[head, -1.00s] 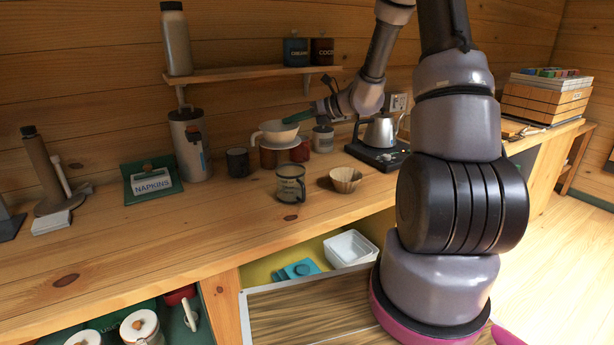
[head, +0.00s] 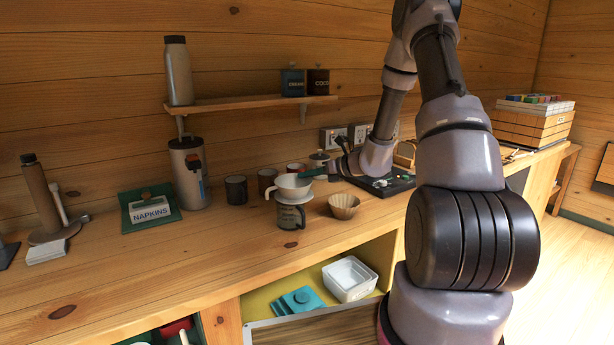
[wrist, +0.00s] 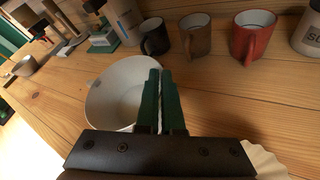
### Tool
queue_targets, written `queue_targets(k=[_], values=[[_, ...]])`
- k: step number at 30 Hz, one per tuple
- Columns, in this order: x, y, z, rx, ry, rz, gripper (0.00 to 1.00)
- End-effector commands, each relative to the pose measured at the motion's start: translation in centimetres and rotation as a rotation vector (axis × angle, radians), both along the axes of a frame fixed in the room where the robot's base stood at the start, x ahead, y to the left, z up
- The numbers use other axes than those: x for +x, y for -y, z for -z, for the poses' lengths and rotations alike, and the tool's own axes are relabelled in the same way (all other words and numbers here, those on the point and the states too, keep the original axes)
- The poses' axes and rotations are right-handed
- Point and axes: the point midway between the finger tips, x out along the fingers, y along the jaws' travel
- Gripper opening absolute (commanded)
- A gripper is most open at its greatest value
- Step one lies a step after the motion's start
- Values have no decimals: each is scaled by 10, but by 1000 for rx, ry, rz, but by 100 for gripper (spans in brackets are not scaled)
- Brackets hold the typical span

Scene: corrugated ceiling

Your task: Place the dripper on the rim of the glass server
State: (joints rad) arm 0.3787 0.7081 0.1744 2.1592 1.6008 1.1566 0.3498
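The white dripper (head: 293,184) is upright directly over the glass server (head: 290,216), its base flange at the server's rim; I cannot tell whether it fully rests there. In the wrist view, the dripper (wrist: 115,95) is a wide white bowl left of the fingers. My gripper (head: 312,173) is at the dripper's right side. Its green fingers (wrist: 160,100) are close together at the dripper's right edge, apparently shut on its handle, which they hide. The server is hidden in the wrist view.
A paper filter basket (head: 344,205) stands just right of the server. A black mug (head: 236,189), a brown mug (head: 267,181) and a red mug (wrist: 252,38) stand behind. A napkin holder (head: 150,209) is at left.

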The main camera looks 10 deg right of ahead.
Motion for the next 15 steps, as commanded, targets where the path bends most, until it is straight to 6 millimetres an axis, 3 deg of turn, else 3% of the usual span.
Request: queue_targets(k=[7,8,10,15], values=[[0,0,0,0,1,0,0],[0,0,1,-1,1,0,8],[0,0,0,-1,1,0,34],[0,0,0,-1,1,0,34]])
